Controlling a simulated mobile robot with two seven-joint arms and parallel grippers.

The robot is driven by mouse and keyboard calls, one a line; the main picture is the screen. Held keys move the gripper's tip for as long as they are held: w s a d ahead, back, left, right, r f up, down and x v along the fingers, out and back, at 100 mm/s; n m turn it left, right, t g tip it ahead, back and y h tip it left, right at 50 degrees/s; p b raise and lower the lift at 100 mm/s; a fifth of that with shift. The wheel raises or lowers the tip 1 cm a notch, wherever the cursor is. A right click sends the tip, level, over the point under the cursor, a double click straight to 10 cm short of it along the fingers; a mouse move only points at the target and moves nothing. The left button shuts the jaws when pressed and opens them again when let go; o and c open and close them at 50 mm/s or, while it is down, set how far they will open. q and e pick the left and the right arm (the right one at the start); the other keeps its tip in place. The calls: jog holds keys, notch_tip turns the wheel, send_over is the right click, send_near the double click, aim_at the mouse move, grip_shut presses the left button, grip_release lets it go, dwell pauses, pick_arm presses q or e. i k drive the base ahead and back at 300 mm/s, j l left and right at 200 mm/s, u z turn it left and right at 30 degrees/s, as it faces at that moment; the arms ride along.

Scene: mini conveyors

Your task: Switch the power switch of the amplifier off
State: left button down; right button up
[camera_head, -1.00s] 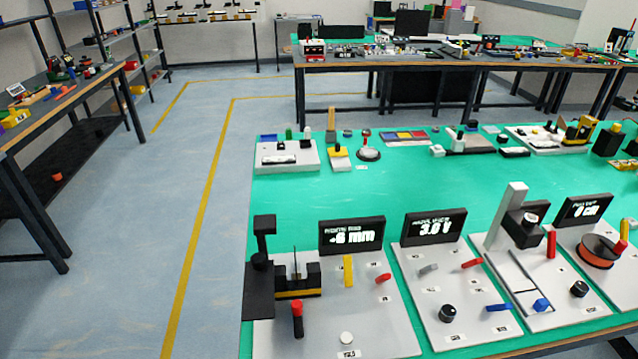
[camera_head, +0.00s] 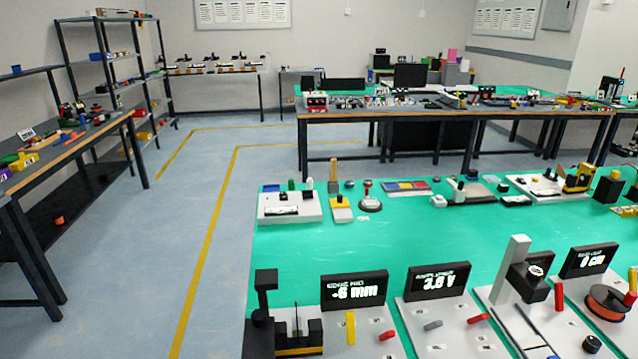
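No unit in view is clearly marked as the amplifier; the small titles are too blurred to read. One light grey panel (camera_head: 456,311) at the bottom right has a black display (camera_head: 438,283) that reads about 3.6 V. A grey lever (camera_head: 433,326) and a red lever (camera_head: 478,318) are on this panel. Its lower part is cut off by the picture's bottom edge. I cannot tell which lever is a power switch or how it is set. Neither of my grippers is in view.
Beside it on the green tabletop (camera_head: 340,245) stand a panel with a mm display (camera_head: 354,290) and one with a cm display (camera_head: 588,260). Small devices line the table's far edge. Another long table (camera_head: 400,116) stands behind. Open floor (camera_head: 130,260) is at the left.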

aim_at(484, 316)
jog(key=k+l+z, duration=0.15)
jog(key=z, duration=0.25)
jog(key=k+l+z, duration=0.25)
jog(key=z, duration=0.2)
